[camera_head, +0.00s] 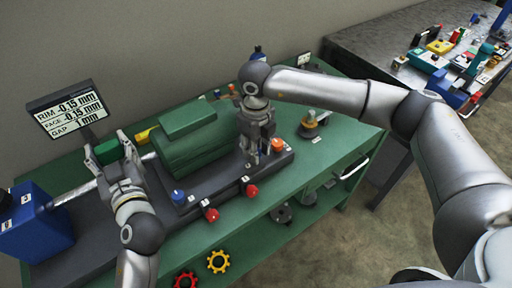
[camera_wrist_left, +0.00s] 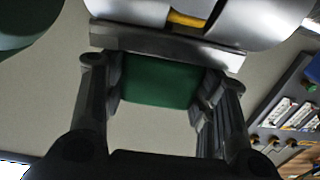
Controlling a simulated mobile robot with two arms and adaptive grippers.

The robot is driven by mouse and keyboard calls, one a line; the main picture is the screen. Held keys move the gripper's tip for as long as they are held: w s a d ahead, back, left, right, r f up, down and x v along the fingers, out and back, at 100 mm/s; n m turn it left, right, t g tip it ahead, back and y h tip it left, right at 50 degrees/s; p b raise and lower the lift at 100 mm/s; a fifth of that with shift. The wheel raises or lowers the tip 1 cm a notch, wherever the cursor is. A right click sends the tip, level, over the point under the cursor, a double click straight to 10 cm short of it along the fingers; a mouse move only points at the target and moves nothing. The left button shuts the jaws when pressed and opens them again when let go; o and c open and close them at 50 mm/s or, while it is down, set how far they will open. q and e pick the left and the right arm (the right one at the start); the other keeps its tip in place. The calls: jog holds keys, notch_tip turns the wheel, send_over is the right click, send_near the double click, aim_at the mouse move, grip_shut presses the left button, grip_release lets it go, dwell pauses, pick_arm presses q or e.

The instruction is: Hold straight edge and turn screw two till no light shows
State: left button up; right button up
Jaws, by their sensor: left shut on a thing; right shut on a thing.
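My left gripper (camera_head: 112,165) is shut on a green block-like handle (camera_head: 107,151), by the shaft coupling. In the left wrist view the green handle (camera_wrist_left: 160,82) lies between the fingers. A flat grey bar (camera_wrist_left: 165,45) lies against it, apparently the straight edge, with rounded metal parts and a yellow strip behind. My right gripper (camera_head: 250,158) points down at the right end of the green motor (camera_head: 188,140), shut on what looks like a screw, mostly hidden by its fingers. An orange-topped screw (camera_head: 278,144) stands right of it, a blue one (camera_head: 178,196) left. Light at the coupling cannot be made out.
A display (camera_head: 70,110) reads rim -0.15 mm, face -0.15 mm, gap 1 mm. A blue box (camera_head: 35,225) holds the shaft's left end. Red knobs (camera_head: 211,215) line the base's front. A cluttered grey table (camera_head: 370,45) stands at right.

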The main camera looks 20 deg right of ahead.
jog(key=n, duration=0.3)
jog(key=shift+r+n, duration=0.1)
jog(key=shift+n, duration=2.1)
jog(key=shift+w, duration=0.1)
jog(key=o, duration=1)
jog(key=shift+o, duration=0.2)
notch_tip(320, 180, up, 12)
